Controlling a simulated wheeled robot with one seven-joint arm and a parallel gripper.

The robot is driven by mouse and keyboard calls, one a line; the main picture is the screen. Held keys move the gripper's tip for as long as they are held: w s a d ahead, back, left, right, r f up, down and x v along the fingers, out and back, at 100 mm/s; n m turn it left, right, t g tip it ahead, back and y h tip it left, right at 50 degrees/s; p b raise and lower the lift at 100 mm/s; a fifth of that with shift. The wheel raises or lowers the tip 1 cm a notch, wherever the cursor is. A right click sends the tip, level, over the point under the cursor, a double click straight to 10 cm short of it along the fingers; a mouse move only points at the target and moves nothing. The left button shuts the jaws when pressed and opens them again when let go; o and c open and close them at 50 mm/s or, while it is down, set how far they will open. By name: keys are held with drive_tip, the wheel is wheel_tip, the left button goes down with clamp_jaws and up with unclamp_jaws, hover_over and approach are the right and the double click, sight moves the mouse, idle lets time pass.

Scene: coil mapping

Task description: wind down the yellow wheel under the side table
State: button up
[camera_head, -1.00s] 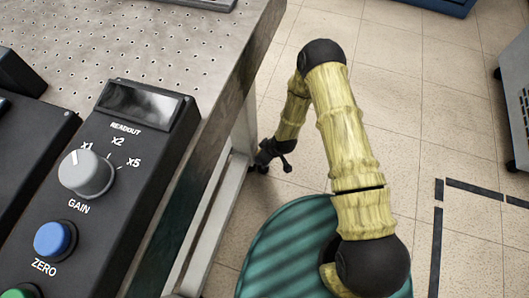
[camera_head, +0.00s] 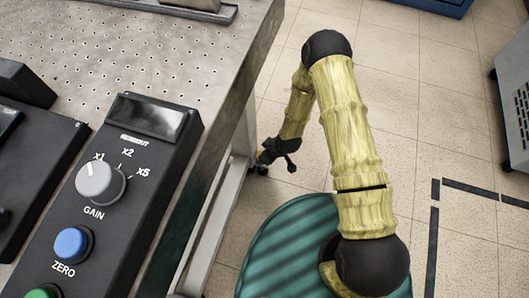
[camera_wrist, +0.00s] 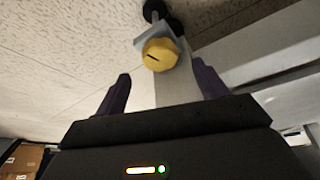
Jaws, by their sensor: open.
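The yellow wheel (camera_wrist: 160,54) shows in the wrist view as a small faceted knob with a dark slot, on a grey bracket near a dark caster. My gripper (camera_wrist: 160,88) is open, its two dark fingers spread to either side below the wheel in the picture. The wheel lies beyond the fingertips, roughly centred between them, and nothing is held. In the head view my gripper (camera_head: 270,158) is small and low beside the leg of the side table (camera_head: 190,45). The wheel is mostly hidden there.
A black control box (camera_head: 150,160) with a gain knob (camera_head: 98,180) and a blue zero button (camera_head: 72,243) stands on the perforated table top. The tiled floor (camera_head: 400,110) to the right is mostly clear. A grey cabinet (camera_head: 514,95) stands at the right edge.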

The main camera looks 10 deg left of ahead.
drive_tip(key=p+v, duration=0.4)
drive_tip(key=v, duration=0.8)
drive_tip(key=shift+d+r+p, duration=0.15)
drive_tip(key=shift+r+p, duration=0.1)
drive_tip(key=shift+p, duration=0.15)
drive_tip(key=shift+r, duration=0.1)
drive_tip(key=w+d+r+m+t+h+p, duration=0.1)
drive_tip(key=w+d+r+m, duration=0.15)
drive_tip(key=d+r, duration=0.5)
drive_tip(key=w+d+r+m+h+p, duration=0.1)
drive_tip(key=w+d+r+m+h, duration=0.2)
drive_tip(key=r, duration=0.8)
drive_tip(key=s+d+r+m+p, duration=0.1)
drive_tip(key=s+d+r+m, duration=0.2)
drive_tip(key=r, duration=0.5)
drive_tip(key=s+d+r+m+p, duration=0.1)
drive_tip(key=s+d+r+m, duration=0.3)
drive_tip(key=s+d+r, duration=0.2)
wheel_tip(320, 180, up, 3)
drive_tip(key=shift+s+d+f, duration=0.2)
drive_tip(key=shift+s+d, duration=0.15)
drive_tip(key=shift+d, duration=0.25)
